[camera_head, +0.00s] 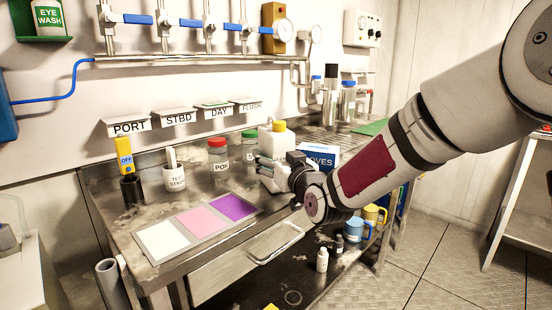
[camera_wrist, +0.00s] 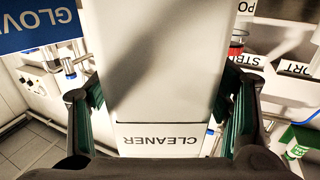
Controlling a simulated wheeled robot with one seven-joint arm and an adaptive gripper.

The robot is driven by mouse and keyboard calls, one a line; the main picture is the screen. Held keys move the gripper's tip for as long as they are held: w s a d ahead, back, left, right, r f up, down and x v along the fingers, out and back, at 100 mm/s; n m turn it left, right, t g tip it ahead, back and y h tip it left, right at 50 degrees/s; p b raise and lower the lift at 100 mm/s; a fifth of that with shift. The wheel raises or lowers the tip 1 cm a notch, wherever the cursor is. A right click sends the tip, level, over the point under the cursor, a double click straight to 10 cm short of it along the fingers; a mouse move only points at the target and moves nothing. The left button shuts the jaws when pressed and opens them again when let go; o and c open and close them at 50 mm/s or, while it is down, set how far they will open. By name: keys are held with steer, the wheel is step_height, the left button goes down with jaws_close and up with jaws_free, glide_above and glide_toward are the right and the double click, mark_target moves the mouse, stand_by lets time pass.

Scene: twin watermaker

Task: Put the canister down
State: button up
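The canister (camera_head: 275,138) is white with a yellow cap and stands upright over the front half of the metal bench. In the wrist view the canister (camera_wrist: 160,60) fills the middle, with its "CLEANER" label upside down. My gripper (camera_head: 272,172) is at the canister's near side. In the wrist view my gripper (camera_wrist: 166,112) has one green-padded finger on each side of the canister, apparently against its walls. The canister's lower part is mostly hidden behind my gripper, so I cannot tell whether its base touches the bench.
A blue gloves box (camera_head: 319,155) is right of the canister. Red-lidded (camera_head: 217,155) and green-lidded (camera_head: 249,147) jars are left of and behind it. White, pink and purple squares (camera_head: 197,220) lie front left.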

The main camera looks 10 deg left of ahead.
steer(key=shift+r, duration=0.1)
steer(key=shift+s+d+r, duration=0.1)
steer(key=shift+s, duration=0.05)
steer(key=p+v, duration=0.1)
steer(key=v, duration=1)
steer(key=shift+s+p, duration=0.35)
steer(key=shift+p, duration=0.05)
steer(key=shift+d, duration=0.1)
steer(key=s+d+f+m+g+h, duration=0.4)
steer(key=s+d+g+h, duration=0.45)
steer(key=s+d, duration=0.75)
steer(key=s+d+m+g, duration=0.1)
steer(key=s+d+g, duration=0.1)
steer(key=s, duration=1)
steer(key=s+d+f+m+g, duration=0.1)
steer(key=s+d+g, duration=0.2)
steer(key=s, duration=0.9)
steer(key=shift+d+f+g, duration=0.25)
steer(key=shift+f+g, duration=0.05)
steer(key=shift+g, duration=0.55)
